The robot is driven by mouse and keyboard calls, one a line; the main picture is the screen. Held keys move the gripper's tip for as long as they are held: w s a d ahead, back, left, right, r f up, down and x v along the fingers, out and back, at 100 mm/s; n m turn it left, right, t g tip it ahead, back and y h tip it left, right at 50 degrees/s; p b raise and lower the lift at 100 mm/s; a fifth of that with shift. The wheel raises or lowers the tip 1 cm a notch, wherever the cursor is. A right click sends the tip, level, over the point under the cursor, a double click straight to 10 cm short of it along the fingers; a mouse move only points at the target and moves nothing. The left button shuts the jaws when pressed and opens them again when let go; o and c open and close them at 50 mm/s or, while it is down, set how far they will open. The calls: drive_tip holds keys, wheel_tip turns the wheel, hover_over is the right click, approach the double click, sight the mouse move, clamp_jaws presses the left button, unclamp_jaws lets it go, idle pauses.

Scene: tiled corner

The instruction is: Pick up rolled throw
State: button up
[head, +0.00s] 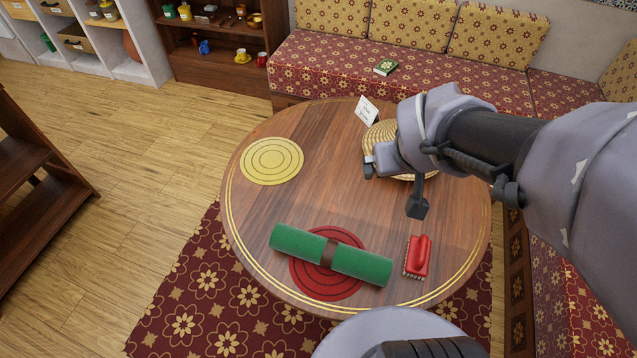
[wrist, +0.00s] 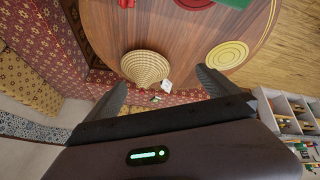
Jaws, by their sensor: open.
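The rolled throw (head: 362,262) is a green cylinder with a brown band around its middle. It lies on its side across a red round mat (head: 325,287) near the front of the round wooden table. In the wrist view only a piece of green (wrist: 232,3) shows at the top edge, probably the throw. My gripper (head: 392,188) is open and empty above the table's back right part, apart from the throw and beyond it. In the wrist view the two fingers of my gripper (wrist: 161,79) stand wide apart.
A red-topped brush (head: 418,256) lies just right of the throw. A woven straw piece (head: 378,137) and a white card (head: 366,111) are at the table's back, the straw piece partly hidden by my gripper. A yellow mat (head: 272,161) lies back left. The table's middle is clear.

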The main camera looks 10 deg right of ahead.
drive_tip(key=w+d+f+n+p, duration=0.1)
drive_tip(key=w+d+f+n, duration=0.2)
drive_tip(key=w+d+f, duration=0.2)
drive_tip(key=n+g+y+p, duration=0.2)
drive_tip(key=n+y+p, duration=0.1)
drive_tip(key=n+y, duration=0.6)
approach(338, 248)
drive_tip(key=shift+n+h, duration=0.3)
drive_tip(key=shift+n, duration=0.2)
drive_tip(key=b+x, duration=0.2)
drive_tip(key=x, duration=0.2)
drive_tip(key=b+x, duration=0.3)
drive_tip(key=x, duration=0.1)
drive_tip(key=shift+a, duration=0.35)
drive_tip(key=b+x, duration=0.1)
drive_tip(key=x, duration=0.1)
drive_tip(key=b+x, duration=0.1)
drive_tip(key=x, duration=0.2)
drive_tip(key=shift+s+a+f+b, duration=0.25)
drive_tip(key=shift+f+b, duration=0.1)
drive_tip(key=shift+b, duration=0.05)
drive_tip(key=shift+r, duration=0.1)
drive_tip(key=c, duration=2.1)
